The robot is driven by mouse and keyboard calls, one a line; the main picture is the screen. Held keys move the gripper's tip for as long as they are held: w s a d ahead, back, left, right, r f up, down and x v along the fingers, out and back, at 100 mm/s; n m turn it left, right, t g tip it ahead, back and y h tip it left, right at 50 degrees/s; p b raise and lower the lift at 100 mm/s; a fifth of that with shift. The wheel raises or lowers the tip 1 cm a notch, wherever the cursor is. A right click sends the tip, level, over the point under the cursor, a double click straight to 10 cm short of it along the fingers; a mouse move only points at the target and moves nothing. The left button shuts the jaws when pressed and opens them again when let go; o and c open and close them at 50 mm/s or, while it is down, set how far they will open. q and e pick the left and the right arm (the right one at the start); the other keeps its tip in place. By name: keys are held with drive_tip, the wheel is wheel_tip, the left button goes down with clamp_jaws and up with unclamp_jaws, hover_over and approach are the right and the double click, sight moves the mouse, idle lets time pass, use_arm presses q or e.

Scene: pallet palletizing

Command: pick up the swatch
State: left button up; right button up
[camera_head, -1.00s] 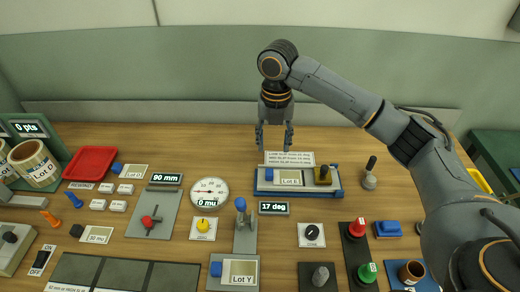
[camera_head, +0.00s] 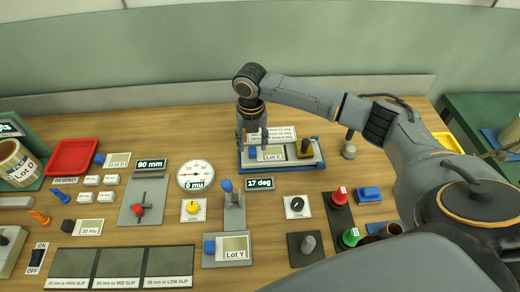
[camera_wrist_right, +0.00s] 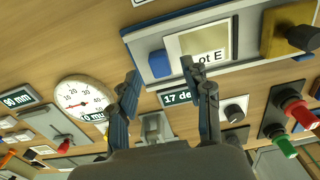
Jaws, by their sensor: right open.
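Several swatches with lot labels lie on the table. The Lot E swatch (camera_head: 272,154), pale with a blue end tab, lies on a blue-and-grey fixture (camera_head: 305,165). In the right wrist view the Lot E swatch (camera_wrist_right: 185,45) shows just beyond the fingertips, with its blue tab (camera_wrist_right: 160,64) between them in the picture. My right gripper (camera_head: 252,138) is open and empty, pointing down above the fixture's left part, and partly covers the tab in the head view. The Lot Y swatch (camera_head: 236,246) lies near the front, and the Lot D swatch (camera_head: 118,160) at left. My left gripper is not in view.
A brass block with a dark knob (camera_head: 305,148) stands at the fixture's right end. A round dial (camera_head: 195,175), a blue-topped lever (camera_head: 228,187) and a 17 deg display (camera_head: 260,183) lie in front. A red tray (camera_head: 73,157) is at left.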

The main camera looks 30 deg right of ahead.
drive_tip(key=shift+f, duration=1.25)
clamp_jaws()
drive_tip(key=shift+r, duration=0.15)
